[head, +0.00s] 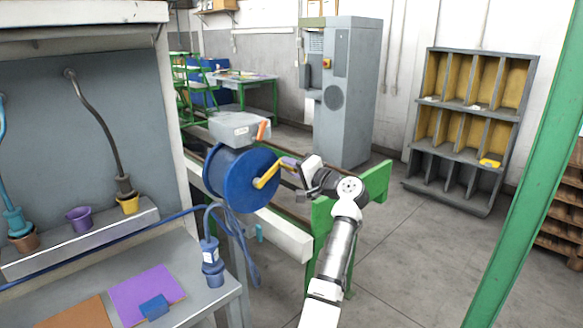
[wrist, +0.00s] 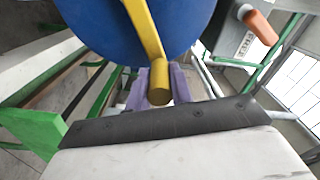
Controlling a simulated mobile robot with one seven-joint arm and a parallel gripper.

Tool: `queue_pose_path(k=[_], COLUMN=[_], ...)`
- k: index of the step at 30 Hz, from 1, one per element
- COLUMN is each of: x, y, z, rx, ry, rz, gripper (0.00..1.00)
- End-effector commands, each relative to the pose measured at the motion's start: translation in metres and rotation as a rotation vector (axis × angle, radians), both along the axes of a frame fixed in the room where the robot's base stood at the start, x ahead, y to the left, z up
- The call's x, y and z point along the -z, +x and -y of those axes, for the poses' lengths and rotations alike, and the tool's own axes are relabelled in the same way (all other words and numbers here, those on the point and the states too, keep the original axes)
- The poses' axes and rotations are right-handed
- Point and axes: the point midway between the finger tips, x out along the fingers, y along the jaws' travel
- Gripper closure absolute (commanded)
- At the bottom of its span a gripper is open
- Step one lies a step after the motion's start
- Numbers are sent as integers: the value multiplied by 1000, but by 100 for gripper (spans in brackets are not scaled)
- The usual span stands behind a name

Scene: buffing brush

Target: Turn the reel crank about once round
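The blue reel (head: 230,185) stands on its side on a frame, its round face turned to my arm. Its yellow crank (head: 266,177) reaches from the middle of the face toward the upper right. My gripper (head: 288,162) is at the crank's outer end. In the wrist view the blue reel (wrist: 105,25) fills the top, and the yellow crank arm (wrist: 146,28) comes down to its handle (wrist: 159,82). The purple fingers of my gripper (wrist: 160,90) lie close against both sides of the handle, shut on it. The fingertips are partly hidden.
A grey box with an orange lever (head: 238,127) sits just behind the reel. A green post (head: 375,183) stands close to my wrist. A workbench (head: 205,300) with a blue hose is at the left. Open floor lies to the right, before a shelf rack (head: 465,160).

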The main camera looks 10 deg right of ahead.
Motion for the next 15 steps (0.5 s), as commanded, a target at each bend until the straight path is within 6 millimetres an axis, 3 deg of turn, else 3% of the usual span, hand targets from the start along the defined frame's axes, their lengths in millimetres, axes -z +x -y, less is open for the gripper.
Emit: queue_pose_path(k=[1,5,15], x=[2,1,1], y=[0,0,-4], z=[0,0,3], rx=[0,0,1], ry=[-1,-1,0], rz=[-2,-1,2], gripper=[72,57,57])
